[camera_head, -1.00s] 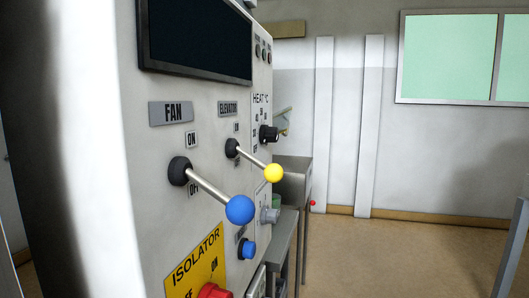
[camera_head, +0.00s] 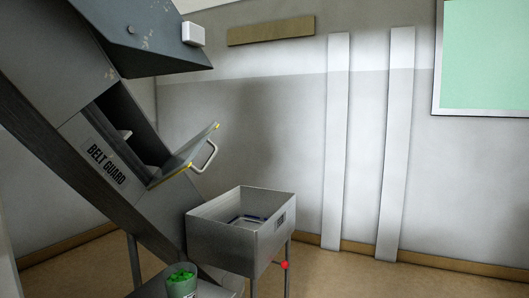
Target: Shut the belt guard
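The belt guard (camera_head: 184,156) is a hinged panel with yellow edge marks and a pale loop handle (camera_head: 205,157). It stands open, tilted up and out from the sloping grey elevator casing (camera_head: 150,205). The dark opening (camera_head: 126,120) behind it is exposed. A "BELT GUARD" label (camera_head: 106,161) is on the casing to the left of the opening. My gripper is not in view.
A grey metal bin (camera_head: 222,236) on legs stands below and right of the guard, with a red knob (camera_head: 284,265) at its leg. A cup of green pieces (camera_head: 181,281) is at the bottom. Open floor (camera_head: 390,278) lies to the right.

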